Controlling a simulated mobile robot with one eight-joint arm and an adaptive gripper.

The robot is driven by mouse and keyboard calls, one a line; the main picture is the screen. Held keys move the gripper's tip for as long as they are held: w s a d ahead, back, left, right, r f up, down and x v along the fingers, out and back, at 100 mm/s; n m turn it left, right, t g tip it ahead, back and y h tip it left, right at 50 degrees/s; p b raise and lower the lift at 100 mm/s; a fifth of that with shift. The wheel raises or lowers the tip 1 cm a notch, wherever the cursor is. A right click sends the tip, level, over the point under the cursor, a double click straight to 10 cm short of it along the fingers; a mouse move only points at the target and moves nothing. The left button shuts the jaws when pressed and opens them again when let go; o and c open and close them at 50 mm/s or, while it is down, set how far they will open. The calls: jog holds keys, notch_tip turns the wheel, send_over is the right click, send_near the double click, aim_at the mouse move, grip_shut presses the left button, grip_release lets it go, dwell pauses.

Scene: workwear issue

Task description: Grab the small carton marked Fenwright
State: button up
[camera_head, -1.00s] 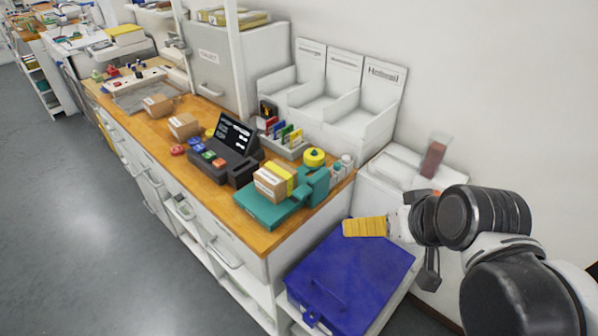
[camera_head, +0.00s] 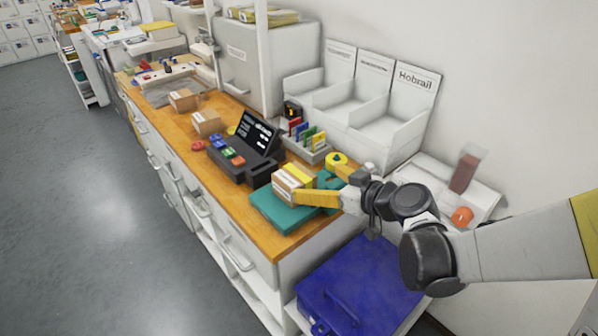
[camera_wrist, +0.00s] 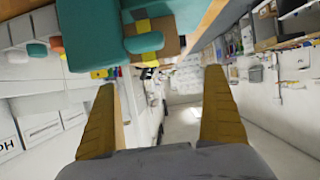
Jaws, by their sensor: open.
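Three small brown cartons show on the wooden bench in the head view; no Fenwright marking is readable on any. The other two, a middle carton (camera_head: 206,123) and a far carton (camera_head: 183,100), stand farther back. My gripper (camera_head: 318,184) is open with yellow fingers, one overlapping the right side of the nearest carton in the picture; contact cannot be told. In the wrist view my gripper (camera_wrist: 160,82) is empty, and a brown carton (camera_wrist: 168,42) shows beyond the fingertips.
A dark terminal (camera_head: 245,150) stands left of the teal device, with a rack of coloured cards (camera_head: 307,137) behind. White bins marked Hobrail (camera_head: 397,120) line the wall. A blue lidded box (camera_head: 358,282) sits below the bench end. The floor at left is clear.

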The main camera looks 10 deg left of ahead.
aim_at(295, 175)
jog(key=b+x, duration=0.1)
jog(key=x, duration=0.4)
jog(key=shift+w+a+f+b, duration=0.2)
jog(key=shift+a+f+b, duration=0.05)
jog(key=shift+b, duration=0.1)
jog(key=b+x, duration=0.2)
jog(key=x, duration=0.3)
jog(key=shift+d+f, duration=0.1)
jog(key=shift+d, duration=0.2)
jog(key=c, duration=1.3)
